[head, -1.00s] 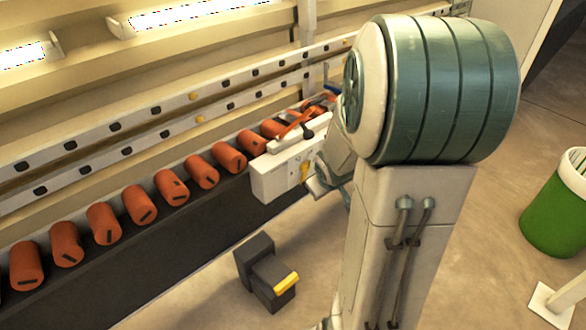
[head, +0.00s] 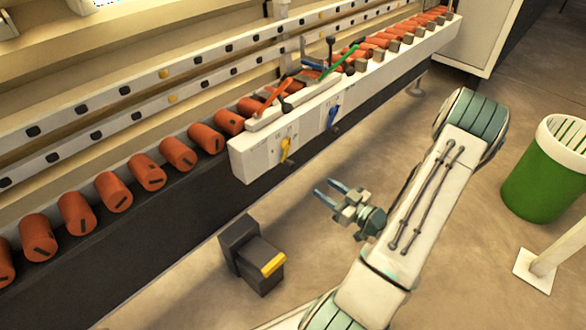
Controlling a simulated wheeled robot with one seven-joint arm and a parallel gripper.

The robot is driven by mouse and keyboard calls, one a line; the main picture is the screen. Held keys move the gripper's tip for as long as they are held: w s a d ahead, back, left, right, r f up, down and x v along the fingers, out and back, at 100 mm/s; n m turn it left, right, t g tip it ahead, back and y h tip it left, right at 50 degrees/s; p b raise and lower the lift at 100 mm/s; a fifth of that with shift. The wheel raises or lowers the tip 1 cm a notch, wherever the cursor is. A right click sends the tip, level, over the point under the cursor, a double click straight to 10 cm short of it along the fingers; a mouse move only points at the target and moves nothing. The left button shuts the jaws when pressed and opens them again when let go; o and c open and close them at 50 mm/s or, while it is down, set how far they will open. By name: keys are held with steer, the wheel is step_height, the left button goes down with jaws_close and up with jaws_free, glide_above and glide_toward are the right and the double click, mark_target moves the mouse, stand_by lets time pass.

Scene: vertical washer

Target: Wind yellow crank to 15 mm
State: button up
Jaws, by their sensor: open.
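The yellow crank (head: 286,147) sits on the front face of the white control box (head: 246,159), at the left part of the machine's front. A blue crank (head: 332,116) is on the same face to its right. The scale reading is too small to make out. My gripper (head: 328,190) is open and empty, below and to the right of the yellow crank and apart from it. Its two fingers point left toward the machine.
Orange rollers (head: 147,172) line the conveyor on both sides of the box. Red and green levers (head: 341,61) stand on top. A dark pedal block with a yellow edge (head: 252,256) is on the floor. A green bin (head: 545,178) stands at the right.

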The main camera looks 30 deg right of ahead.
mark_target(293, 167)
steer(key=b+x, duration=0.3)
steer(key=x, duration=1)
steer(key=shift+w+a+b, duration=0.1)
steer(key=shift+w+b, duration=0.2)
steer(key=shift+b, duration=0.05)
jaws_close()
steer(key=shift+r, duration=0.1)
